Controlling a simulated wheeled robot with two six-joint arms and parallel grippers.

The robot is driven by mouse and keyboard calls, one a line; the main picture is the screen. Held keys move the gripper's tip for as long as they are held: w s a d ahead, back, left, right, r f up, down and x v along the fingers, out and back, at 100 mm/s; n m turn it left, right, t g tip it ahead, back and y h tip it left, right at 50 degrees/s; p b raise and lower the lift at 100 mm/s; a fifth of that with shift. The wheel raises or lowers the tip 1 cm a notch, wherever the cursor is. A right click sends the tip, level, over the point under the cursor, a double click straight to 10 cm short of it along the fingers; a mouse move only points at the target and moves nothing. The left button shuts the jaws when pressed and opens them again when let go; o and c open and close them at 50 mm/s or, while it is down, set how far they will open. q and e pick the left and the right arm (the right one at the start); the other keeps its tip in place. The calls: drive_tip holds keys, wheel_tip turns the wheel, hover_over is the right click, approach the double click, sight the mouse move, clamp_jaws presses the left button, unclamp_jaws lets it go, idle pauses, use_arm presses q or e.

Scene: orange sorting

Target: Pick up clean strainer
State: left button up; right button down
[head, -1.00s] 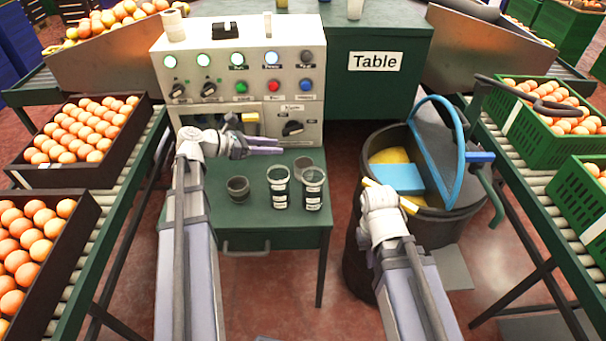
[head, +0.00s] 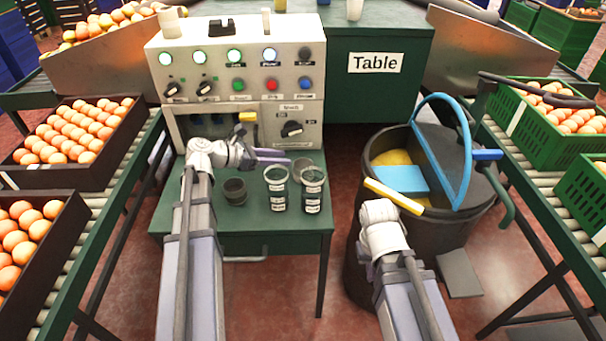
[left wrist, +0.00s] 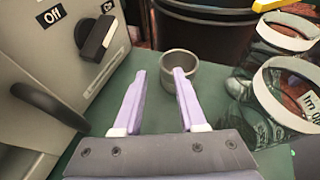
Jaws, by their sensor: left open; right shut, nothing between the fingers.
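Two small grey cup-shaped pieces stand on the green table. A lighter one (head: 301,165) is behind the jars, and a darker one (head: 235,191) is nearer the front left. I cannot tell which is the clean strainer. In the left wrist view, the lighter round cup (left wrist: 180,68) stands upright just beyond my fingertips, partly covered by one finger. My left gripper (head: 272,157) is open and empty, low over the table, pointing right; its spread fingers show in the left wrist view (left wrist: 160,80). My right arm is beside the bin; its fingers are hidden.
Two labelled glass jars (head: 276,190) (head: 312,192) stand close to the lighter cup. The control machine (head: 240,85) rises behind the table. A black bin (head: 360,240) with blue and yellow items stands at right.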

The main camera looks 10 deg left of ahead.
use_arm(q)
drive_tip(key=b+x, duration=0.2)
drive_tip(key=x, duration=0.3)
drive_tip(key=shift+s+d, duration=0.1)
drive_tip(key=shift+d, duration=0.05)
clamp_jaws()
idle(0.4)
